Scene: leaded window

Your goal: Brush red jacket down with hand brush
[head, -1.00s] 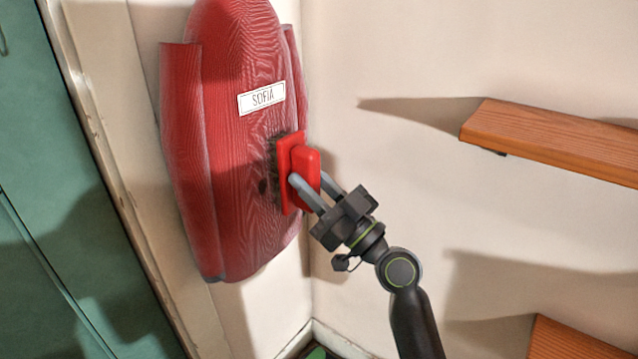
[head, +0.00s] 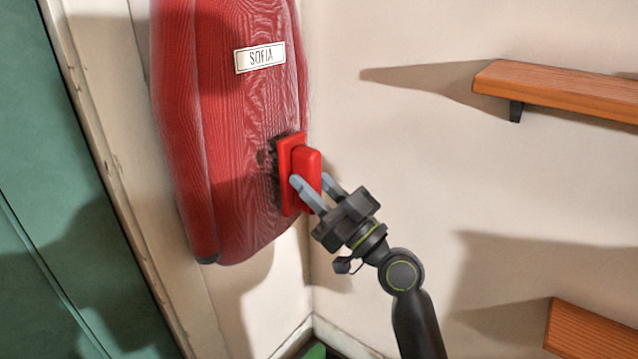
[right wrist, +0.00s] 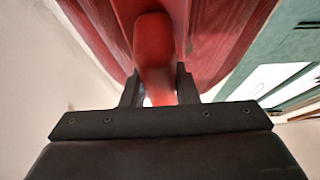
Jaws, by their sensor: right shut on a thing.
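My right gripper (head: 308,187) is shut on the brush's red handle. The right wrist view also shows the handle (right wrist: 154,50) between the fingers, with the jacket (right wrist: 225,35) beyond. A dark spot shows on the jacket just left of the bristles. My left gripper is not in view.
A wooden shelf (head: 560,90) juts from the right wall, with another wooden shelf (head: 585,328) at lower right. A green door (head: 50,190) stands at the left. The wall between the jacket and the shelves is bare.

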